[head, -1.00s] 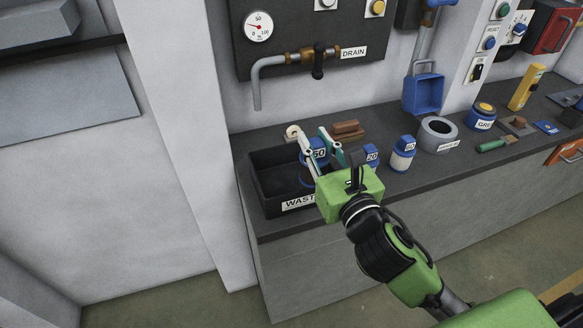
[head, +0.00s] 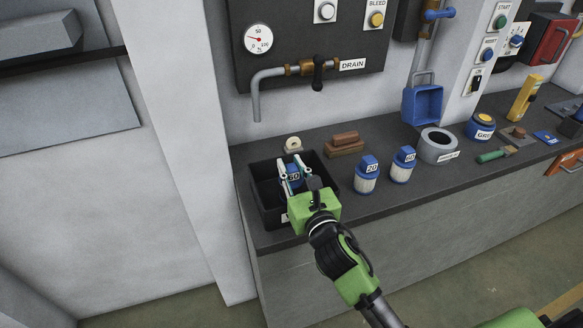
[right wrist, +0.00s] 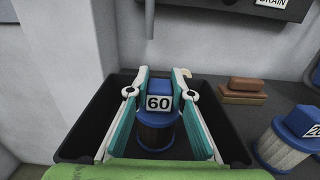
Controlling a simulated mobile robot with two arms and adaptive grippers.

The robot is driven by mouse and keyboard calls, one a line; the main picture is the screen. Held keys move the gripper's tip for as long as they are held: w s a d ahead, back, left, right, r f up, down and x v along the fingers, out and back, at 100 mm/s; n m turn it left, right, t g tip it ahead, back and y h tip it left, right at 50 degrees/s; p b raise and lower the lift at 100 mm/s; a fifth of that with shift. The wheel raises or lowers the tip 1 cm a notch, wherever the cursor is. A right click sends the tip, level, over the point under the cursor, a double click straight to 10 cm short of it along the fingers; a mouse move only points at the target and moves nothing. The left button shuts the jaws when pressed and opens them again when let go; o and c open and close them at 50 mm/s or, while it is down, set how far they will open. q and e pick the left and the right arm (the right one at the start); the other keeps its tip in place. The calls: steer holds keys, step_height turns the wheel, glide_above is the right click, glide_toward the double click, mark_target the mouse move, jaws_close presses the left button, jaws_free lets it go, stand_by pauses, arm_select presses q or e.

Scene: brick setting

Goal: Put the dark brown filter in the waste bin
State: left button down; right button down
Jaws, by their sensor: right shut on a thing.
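The dark brown filter (right wrist: 156,132) has a blue cap marked 60 and a blue lower ring. It stands about upright within the walls of the black waste bin (right wrist: 84,128). In the head view, the filter's cap (head: 293,177) shows between my fingers, inside the outline of the bin (head: 265,214). My right gripper (head: 289,170) is shut on the filter, with a finger on each side of the cap in the right wrist view (right wrist: 159,90). I cannot tell whether the filter touches the bin floor. My left gripper is not in view.
Pale filters marked 20 (head: 367,177) and 60 (head: 403,166) stand right of the bin. Brown bricks (head: 344,144) and a cream roll (head: 293,144) lie behind it. A grey ring (head: 438,147) sits farther right. The drain pipe (head: 256,98) hangs above the bench.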

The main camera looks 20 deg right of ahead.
steer(key=c, duration=2)
jaws_free()
steer(key=shift+f, duration=0.1)
steer(key=shift+c, duration=0.2)
steer(key=shift+o, duration=1.3)
steer(key=shift+s, duration=0.35)
steer(key=s+b, duration=0.2)
steer(key=s, duration=0.9)
steer(key=shift+s+d, duration=0.2)
steer(key=shift+d, duration=0.05)
